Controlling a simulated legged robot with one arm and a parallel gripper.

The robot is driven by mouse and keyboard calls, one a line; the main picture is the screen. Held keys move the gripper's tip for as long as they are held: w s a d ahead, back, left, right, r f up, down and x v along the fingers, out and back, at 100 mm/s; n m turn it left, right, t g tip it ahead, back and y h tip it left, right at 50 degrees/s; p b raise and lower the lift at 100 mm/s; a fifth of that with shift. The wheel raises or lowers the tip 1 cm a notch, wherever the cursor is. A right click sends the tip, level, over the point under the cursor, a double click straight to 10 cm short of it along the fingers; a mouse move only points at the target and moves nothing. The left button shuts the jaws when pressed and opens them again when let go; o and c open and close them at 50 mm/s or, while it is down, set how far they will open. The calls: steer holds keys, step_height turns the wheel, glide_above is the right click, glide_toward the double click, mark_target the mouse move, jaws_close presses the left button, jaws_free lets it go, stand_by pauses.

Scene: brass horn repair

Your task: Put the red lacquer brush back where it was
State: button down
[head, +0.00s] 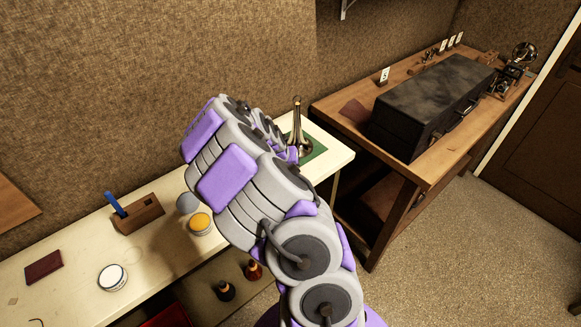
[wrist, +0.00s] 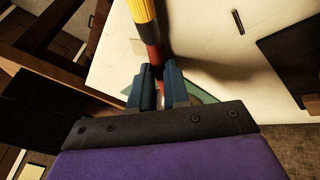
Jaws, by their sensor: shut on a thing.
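My gripper (wrist: 158,82) shows in the wrist view, its two blue fingers closed on a red shaft. I take this for the red lacquer brush (wrist: 153,54); a yellow ribbed part continues from it to the top edge. It is held over the pale bench top. In the head view my arm hides the gripper and brush. A wooden block holder (head: 140,216) stands on the pale bench at left, with a blue handle (head: 115,204) upright in it.
A yellow-topped tin (head: 200,222) and a white-topped tin (head: 112,277) stand near the holder. A dark red booklet (head: 44,266) lies left. A brass horn part (head: 298,125) stands on a green mat (head: 317,153). A black case (head: 435,100) lies on the wooden bench.

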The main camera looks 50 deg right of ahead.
steer(key=shift+s+a+f, duration=0.1)
steer(key=shift+s+f, duration=0.05)
steer(key=shift+f, duration=0.15)
steer(key=c, duration=1.2)
jaws_free()
steer(key=shift+s, duration=0.15)
steer(key=shift+c, duration=0.2)
steer(key=shift+o, duration=0.7)
steer(key=shift+r, duration=0.4)
steer(key=p+v, duration=0.2)
steer(key=v, duration=1)
steer(key=shift+w+d+r, duration=0.2)
steer(key=shift+w+r, duration=0.1)
